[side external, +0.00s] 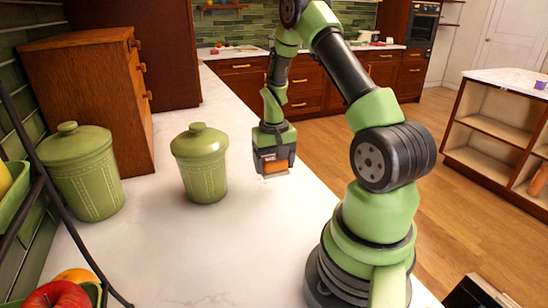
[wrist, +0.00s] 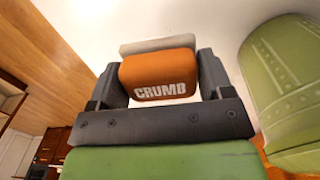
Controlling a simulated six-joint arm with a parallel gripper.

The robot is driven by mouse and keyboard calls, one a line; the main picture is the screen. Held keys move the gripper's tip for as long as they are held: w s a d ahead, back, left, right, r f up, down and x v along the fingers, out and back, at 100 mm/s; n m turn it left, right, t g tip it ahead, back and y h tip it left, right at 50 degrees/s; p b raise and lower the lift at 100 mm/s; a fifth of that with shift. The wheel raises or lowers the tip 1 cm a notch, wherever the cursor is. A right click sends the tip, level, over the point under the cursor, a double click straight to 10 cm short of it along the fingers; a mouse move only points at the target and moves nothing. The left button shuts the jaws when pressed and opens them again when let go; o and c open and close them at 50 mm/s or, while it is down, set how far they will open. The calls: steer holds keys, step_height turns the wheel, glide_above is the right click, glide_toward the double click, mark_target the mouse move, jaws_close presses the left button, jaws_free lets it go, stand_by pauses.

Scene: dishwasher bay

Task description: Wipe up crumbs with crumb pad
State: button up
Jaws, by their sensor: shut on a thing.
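My gripper (side external: 273,160) is shut on the crumb pad (side external: 276,167), an orange block. It is held above the white counter near its right edge, to the right of the small green canister. In the wrist view the crumb pad (wrist: 158,72) sits between the two dark fingers of my gripper (wrist: 160,84). Its orange face carries the word CRUMB, and a pale layer shows on its far side. I cannot make out crumbs clearly; faint marks on the counter at the bottom of the side view could be crumbs or marbling.
A small green lidded canister (side external: 201,163) stands left of my gripper; it looms at the right of the wrist view (wrist: 285,90). A larger canister (side external: 82,172), a wooden cabinet (side external: 92,95) and fruit (side external: 58,295) line the left. The counter's middle (side external: 150,235) is clear.

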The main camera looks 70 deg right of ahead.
mark_target(274, 191)
steer(key=shift+f, duration=1.95)
step_height(274, 191, down, 2)
steer(key=shift+f, duration=0.15)
steer(key=shift+w+d, duration=0.55)
steer(key=shift+w, duration=0.05)
steer(key=shift+c, duration=0.6)
steer(key=shift+w+d, duration=3.15)
steer(key=shift+d, duration=0.05)
steer(key=shift+s+a, duration=3.75)
steer(key=shift+a, duration=0.05)
steer(key=shift+w+a, duration=0.2)
steer(key=shift+w, duration=0.05)
steer(key=shift+w+d, duration=3.7)
steer(key=shift+d, duration=0.1)
steer(key=shift+s+a, duration=3.8)
steer(key=shift+r, duration=4.2)
